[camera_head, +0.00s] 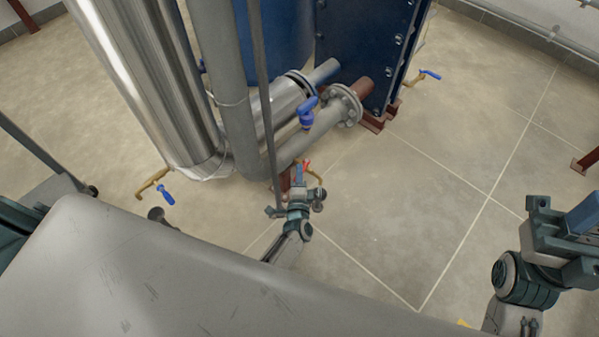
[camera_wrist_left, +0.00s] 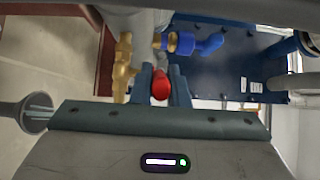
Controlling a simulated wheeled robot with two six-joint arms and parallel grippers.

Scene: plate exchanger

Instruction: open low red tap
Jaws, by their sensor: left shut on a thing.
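The low red tap (camera_head: 307,164) sits under the grey pipe near the floor, mostly hidden behind my left gripper in the head view. In the left wrist view its red handle (camera_wrist_left: 160,84) stands between the two blue-grey fingers. My left gripper (camera_head: 300,180) is shut on that handle, and it also shows in the left wrist view (camera_wrist_left: 161,92). A brass fitting (camera_wrist_left: 123,65) is just left of the fingers there. My right gripper (camera_head: 564,228) is at the right edge of the head view, far from the tap, with its finger opening unclear.
A blue-handled tap (camera_head: 307,112) is on the pipe above. Another blue tap (camera_head: 166,195) hangs to the left. The grey pipe (camera_head: 237,100) and shiny pipe (camera_head: 150,90) stand close beside my left gripper. The tiled floor (camera_head: 400,220) to the right is clear.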

